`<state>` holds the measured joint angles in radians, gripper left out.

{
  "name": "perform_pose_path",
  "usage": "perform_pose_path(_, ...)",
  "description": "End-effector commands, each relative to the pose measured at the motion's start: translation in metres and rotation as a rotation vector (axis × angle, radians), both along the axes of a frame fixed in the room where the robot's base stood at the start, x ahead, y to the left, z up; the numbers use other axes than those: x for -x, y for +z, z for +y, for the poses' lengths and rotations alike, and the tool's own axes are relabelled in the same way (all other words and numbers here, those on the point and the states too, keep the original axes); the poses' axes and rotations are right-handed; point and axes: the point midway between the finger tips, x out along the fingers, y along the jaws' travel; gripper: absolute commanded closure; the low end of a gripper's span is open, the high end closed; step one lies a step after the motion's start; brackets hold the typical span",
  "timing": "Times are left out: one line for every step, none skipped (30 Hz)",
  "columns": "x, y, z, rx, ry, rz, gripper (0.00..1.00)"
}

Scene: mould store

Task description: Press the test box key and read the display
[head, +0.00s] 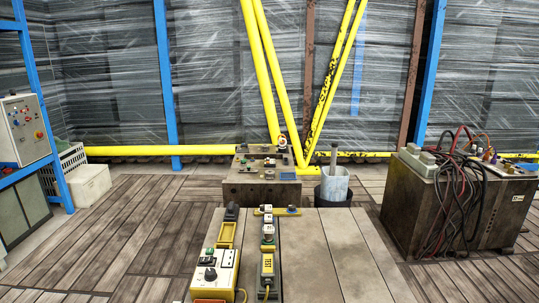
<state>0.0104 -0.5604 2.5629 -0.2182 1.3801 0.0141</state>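In the head view a low grey-topped table (335,250) stands in front of me. At its front left is a white and yellow box (226,262) with a dark round knob, a green spot and a few small dark marks on its face. Beside it on the right lies a narrow yellow unit (267,265) with lettering that looks like TEST and a dark cable end at the front. I cannot tell which of these carries the key, and no display reading is legible. My gripper is not in view.
Small white and dark parts (268,230) and a yellow holder (227,233) line the table's left side; its right side is clear. A dark block (261,190) and a bucket (334,186) stand beyond. A cabled machine (463,200) is right, a control panel (25,128) left.

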Motion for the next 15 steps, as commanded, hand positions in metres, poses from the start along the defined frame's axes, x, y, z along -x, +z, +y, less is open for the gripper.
perform_pose_path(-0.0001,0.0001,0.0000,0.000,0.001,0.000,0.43)
perform_pose_path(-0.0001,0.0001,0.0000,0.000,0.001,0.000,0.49)
perform_pose_path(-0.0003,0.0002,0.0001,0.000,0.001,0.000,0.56)
perform_pose_path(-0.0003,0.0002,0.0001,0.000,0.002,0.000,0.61)
perform_pose_path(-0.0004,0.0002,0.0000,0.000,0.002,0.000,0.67)
perform_pose_path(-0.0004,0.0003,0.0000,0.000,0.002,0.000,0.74)
perform_pose_path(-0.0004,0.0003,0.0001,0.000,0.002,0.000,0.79)
perform_pose_path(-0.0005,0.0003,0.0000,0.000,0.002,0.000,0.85)
perform_pose_path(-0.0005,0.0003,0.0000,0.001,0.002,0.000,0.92)
perform_pose_path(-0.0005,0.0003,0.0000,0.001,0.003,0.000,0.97)
perform_pose_path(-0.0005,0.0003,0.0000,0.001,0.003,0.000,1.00)
perform_pose_path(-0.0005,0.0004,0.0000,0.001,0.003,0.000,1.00)
perform_pose_path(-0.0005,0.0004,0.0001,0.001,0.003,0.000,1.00)
perform_pose_path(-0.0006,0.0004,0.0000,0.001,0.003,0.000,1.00)
perform_pose_path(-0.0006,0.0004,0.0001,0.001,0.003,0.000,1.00)
